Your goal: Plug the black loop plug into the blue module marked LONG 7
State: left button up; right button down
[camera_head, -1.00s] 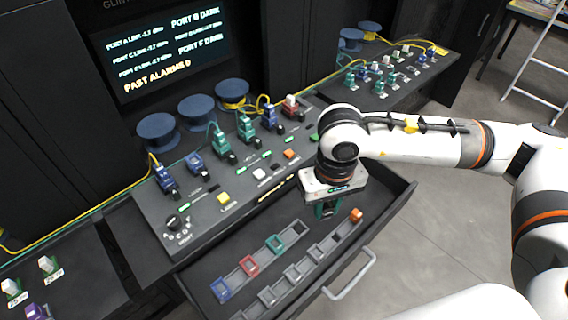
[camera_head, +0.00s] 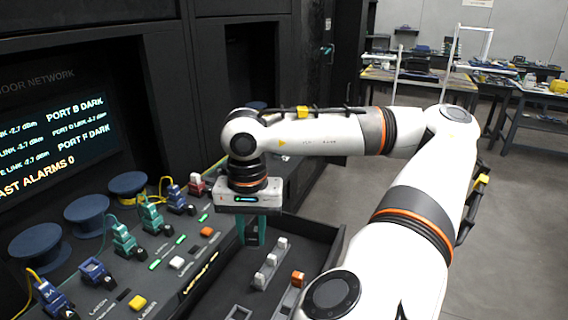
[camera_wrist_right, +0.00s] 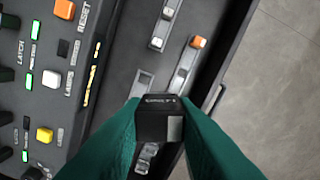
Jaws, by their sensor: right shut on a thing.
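My right gripper (camera_head: 252,236) points down over the open drawer (camera_head: 322,232), beside the console. In the right wrist view its green fingers (camera_wrist_right: 160,124) are shut on a small black plug (camera_wrist_right: 158,116) with a pale patch and small lettering I cannot read surely. The plug is hidden in the head view. Several blue modules stand on the console: one at the near left (camera_head: 52,298), one further back (camera_head: 96,271), and one near the back (camera_head: 178,199). I cannot read LONG 7 on any of them. My left gripper is not in view.
The drawer holds rows of slots, with white pieces (camera_head: 272,259) and an orange piece (camera_head: 297,279). Blue reels (camera_head: 87,215) and teal modules (camera_head: 124,240) line the console. Yellow (camera_head: 138,303) and orange (camera_head: 207,232) buttons sit in front. Open floor lies right.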

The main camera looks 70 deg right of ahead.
jog(key=s+d+r+m+b, duration=0.2)
jog(key=s+m, duration=0.2)
jog(key=s, duration=0.1)
jog(key=w+p, duration=0.1)
jog(key=w+a+p, duration=0.1)
jog(key=w, duration=0.1)
jog(key=w+a+r+p, duration=0.1)
jog(key=shift+w, duration=0.4)
pick_arm(q)
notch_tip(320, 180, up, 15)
jog(key=p, duration=1.5)
pick_arm(e)
jog(key=w+a, duration=0.5)
jog(key=w, duration=0.5)
jog(key=w+a, duration=0.4)
jog(key=w, duration=0.6)
jog(key=w+a, duration=0.5)
jog(key=w, duration=0.5)
pick_arm(q)
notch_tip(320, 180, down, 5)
jog(key=b, duration=0.4)
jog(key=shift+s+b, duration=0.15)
jog(key=shift+b, duration=0.2)
pick_arm(e)
jog(key=f, duration=0.6)
jog(key=shift+w+a+f, duration=0.1)
jog(key=shift+w+f, duration=0.15)
jog(key=shift+f, duration=0.1)
